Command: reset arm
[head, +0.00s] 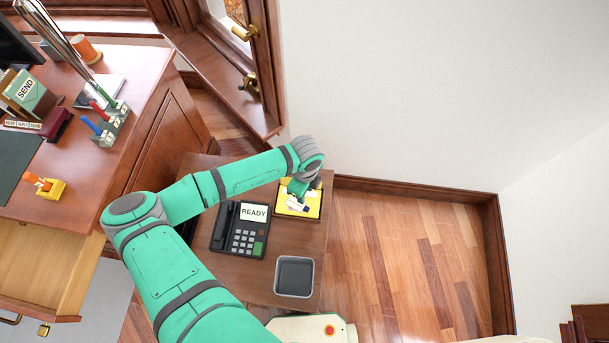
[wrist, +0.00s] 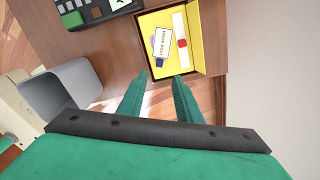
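My gripper (wrist: 160,77) shows in the wrist view with its two green fingers apart and nothing between them. In the head view my green arm reaches over the small side table (head: 260,277), and the wrist hides most of the gripper. The fingertips are at the near edge of a yellow-lined box (wrist: 199,53) on the table; I cannot tell how high above it they are. In the box lie a white label card (wrist: 161,42), a white strip with a red part (wrist: 181,40) and a small blue item (wrist: 163,61).
A black phone (head: 240,228) with a "READY" card and an empty grey bin (head: 294,276) stand on the side table. A wooden desk (head: 110,165) with stamps and an open drawer (head: 45,262) is at left. An open window (head: 240,60) is behind.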

